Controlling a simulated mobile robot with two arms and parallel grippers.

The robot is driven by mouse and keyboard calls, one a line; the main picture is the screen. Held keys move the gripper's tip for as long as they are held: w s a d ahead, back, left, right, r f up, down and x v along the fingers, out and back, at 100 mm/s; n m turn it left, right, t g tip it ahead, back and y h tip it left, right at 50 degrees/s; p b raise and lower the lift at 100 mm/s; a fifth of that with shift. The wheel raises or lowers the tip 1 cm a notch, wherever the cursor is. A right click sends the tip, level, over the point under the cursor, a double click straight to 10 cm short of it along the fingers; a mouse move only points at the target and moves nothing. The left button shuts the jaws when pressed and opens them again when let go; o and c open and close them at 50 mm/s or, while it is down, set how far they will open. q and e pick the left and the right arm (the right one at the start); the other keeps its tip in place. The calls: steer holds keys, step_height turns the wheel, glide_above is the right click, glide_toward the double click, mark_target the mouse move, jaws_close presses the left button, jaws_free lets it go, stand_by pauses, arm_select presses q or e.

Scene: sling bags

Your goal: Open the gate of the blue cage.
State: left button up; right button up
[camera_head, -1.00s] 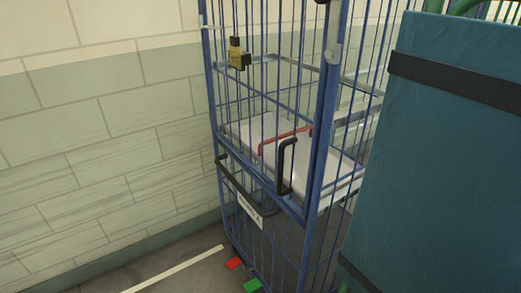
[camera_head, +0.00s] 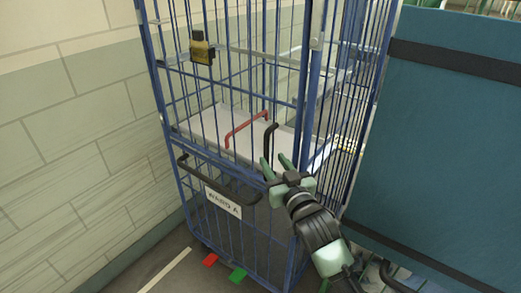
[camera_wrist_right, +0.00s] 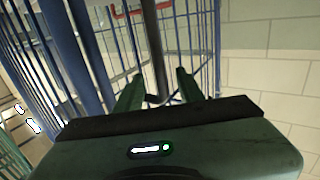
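The blue cage (camera_head: 310,130) is a tall wire-mesh cage with a lower panel bearing a "WARD A" sign (camera_head: 223,203). Its upper front gate (camera_head: 234,60) looks shut. A black upright handle (camera_head: 269,140) sits at the gate's right side. My right gripper (camera_head: 276,161) is at the handle's lower end. In the right wrist view its fingers (camera_wrist_right: 158,88) are apart, with the black handle (camera_wrist_right: 154,45) running between them; contact cannot be told. A brass-coloured latch or padlock (camera_head: 202,48) is on the gate's left side. My left gripper is not in view.
A black bar handle (camera_head: 218,184) crosses the lower panel. A white shelf with a red handle (camera_head: 240,130) is inside. Red (camera_head: 210,260) and green (camera_head: 238,274) pedals are at the floor. A teal panel (camera_head: 450,130) stands close on the right; a wall is left.

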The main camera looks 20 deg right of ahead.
mark_target(267, 153)
steer(key=w+p, duration=0.1)
steer(key=w, duration=0.5)
steer(key=shift+w+a, duration=0.15)
steer(key=shift+a, duration=0.05)
jaws_close()
steer(key=shift+f, duration=0.1)
stand_by(1.1)
